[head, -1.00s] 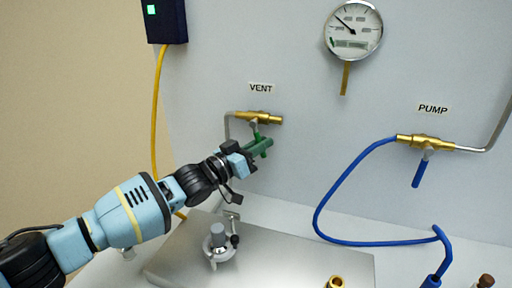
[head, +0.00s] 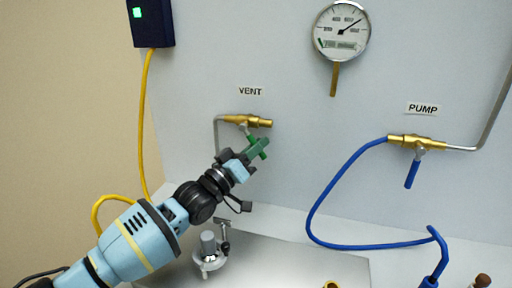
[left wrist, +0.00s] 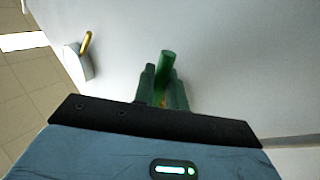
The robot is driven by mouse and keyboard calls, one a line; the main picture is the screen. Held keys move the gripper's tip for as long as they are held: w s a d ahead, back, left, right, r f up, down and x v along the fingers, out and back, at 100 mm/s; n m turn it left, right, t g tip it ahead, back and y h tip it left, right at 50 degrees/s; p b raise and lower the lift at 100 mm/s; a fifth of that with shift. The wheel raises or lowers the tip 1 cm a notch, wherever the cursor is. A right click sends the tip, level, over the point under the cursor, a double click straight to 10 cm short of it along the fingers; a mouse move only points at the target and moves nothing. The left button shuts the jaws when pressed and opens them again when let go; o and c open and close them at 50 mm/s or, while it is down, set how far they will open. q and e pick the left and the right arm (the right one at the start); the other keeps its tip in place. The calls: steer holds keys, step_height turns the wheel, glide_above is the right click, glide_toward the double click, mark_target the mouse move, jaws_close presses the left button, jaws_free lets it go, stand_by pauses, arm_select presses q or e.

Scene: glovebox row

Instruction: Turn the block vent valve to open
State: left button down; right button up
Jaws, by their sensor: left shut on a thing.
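The vent valve is a brass body (head: 247,121) under the VENT label (head: 250,91) on the grey panel, with a green handle (head: 261,142). My left gripper (head: 252,152) is shut on the green handle, just below and to the right of the valve body. In the left wrist view the green handle (left wrist: 166,66) stands up between the two fingers (left wrist: 163,88). The handle slants in the head view. The round pressure gauge (head: 341,31) has its needle pointing to the upper right. My right gripper is not in view.
The pump valve (head: 416,141) with a blue handle (head: 411,174) and blue hose (head: 325,200) is at the right. A metal plate (head: 280,262) with a clamp fitting (head: 209,252) lies below my arm. A dark box (head: 151,22) with a yellow cable hangs at upper left.

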arm_select(q)
steer(key=c, duration=1.5)
jaws_free()
steer(key=shift+f, duration=0.1)
